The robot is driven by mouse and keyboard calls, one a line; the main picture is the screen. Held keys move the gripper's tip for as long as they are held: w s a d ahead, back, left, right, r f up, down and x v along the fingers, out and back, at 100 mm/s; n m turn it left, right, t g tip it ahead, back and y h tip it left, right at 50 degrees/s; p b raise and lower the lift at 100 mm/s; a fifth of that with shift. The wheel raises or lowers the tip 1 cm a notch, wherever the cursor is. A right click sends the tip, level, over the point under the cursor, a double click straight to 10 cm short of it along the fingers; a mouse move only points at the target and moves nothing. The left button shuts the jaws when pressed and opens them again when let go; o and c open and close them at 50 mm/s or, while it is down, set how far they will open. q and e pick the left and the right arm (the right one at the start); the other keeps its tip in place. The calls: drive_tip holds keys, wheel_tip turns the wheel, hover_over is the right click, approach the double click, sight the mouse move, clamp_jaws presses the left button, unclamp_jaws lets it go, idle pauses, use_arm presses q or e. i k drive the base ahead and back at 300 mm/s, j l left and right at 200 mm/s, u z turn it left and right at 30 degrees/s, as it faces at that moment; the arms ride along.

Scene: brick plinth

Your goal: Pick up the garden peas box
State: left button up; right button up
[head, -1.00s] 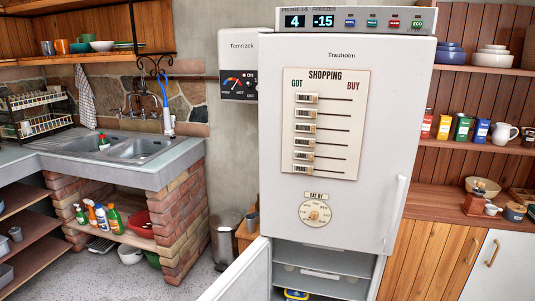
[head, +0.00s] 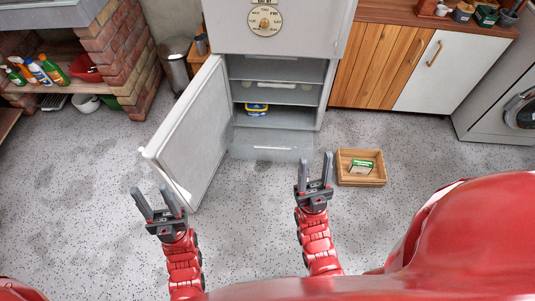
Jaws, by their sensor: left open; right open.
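A small green and white box (head: 361,167), which looks like the garden peas box, lies in a shallow wooden crate (head: 345,181) on the floor, right of the open freezer. Its label is too small to read. My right gripper (head: 313,168) is open and empty, just left of the crate and apart from it. My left gripper (head: 157,202) is open and empty, further left, in front of the open freezer door (head: 190,135).
The lower freezer compartment (head: 275,98) stands open, with a blue and yellow tub (head: 257,109) on a shelf. Its door swings out to the left. A metal bin (head: 178,65) and brick plinth (head: 120,50) stand at the back left. The speckled floor around the crate is clear.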

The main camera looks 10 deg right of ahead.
sight(358, 166)
drive_tip(key=z, duration=1.45)
drive_tip(key=i+j+z, duration=0.15)
drive_tip(key=i, duration=0.3)
drive_tip(key=i+j+z, duration=0.15)
drive_tip(key=i, duration=0.35)
drive_tip(key=i+j+z, duration=0.15)
drive_tip(key=i, duration=0.3)
drive_tip(key=i+j+z, duration=0.15)
drive_tip(key=i+j, duration=0.15)
drive_tip(key=i, duration=0.1)
